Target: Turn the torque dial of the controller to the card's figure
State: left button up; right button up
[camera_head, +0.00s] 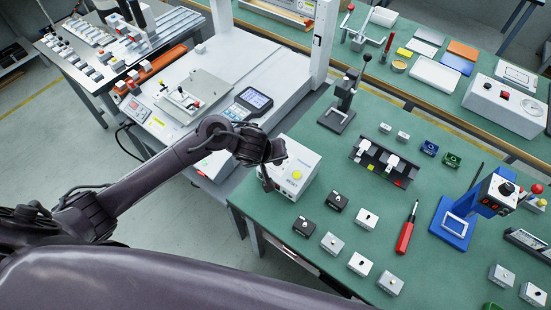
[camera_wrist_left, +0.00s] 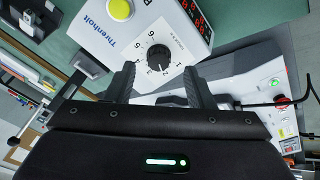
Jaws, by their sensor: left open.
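The controller (camera_head: 301,166) is a white box with a yellow button, standing at the left edge of the green bench. In the left wrist view the controller (camera_wrist_left: 113,38) shows its yellow button, a red lit display (camera_wrist_left: 195,14) and the black torque dial (camera_wrist_left: 158,57) with a printed scale around it. My left gripper (camera_head: 267,184) is at the controller's left side. In the left wrist view its open fingers (camera_wrist_left: 161,78) stand apart just short of the dial, with nothing between them. The exact dial setting is hard to read. I cannot make out the card. My right gripper is out of view.
A red screwdriver (camera_head: 407,230) and several small blocks lie right of the controller. A black press stand (camera_head: 340,108) is behind it. A blue stand (camera_head: 452,222) is at the right. A white gantry machine (camera_head: 225,75) stands left of the bench across a gap.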

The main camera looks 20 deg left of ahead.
pick_arm(q)
jog(key=x, duration=0.3)
jog(key=shift+w+f+b, duration=0.2)
jog(key=shift+w+b, duration=0.05)
jog(key=shift+b, duration=0.05)
jog(key=shift+c, duration=0.2)
jog(key=c, duration=0.9)
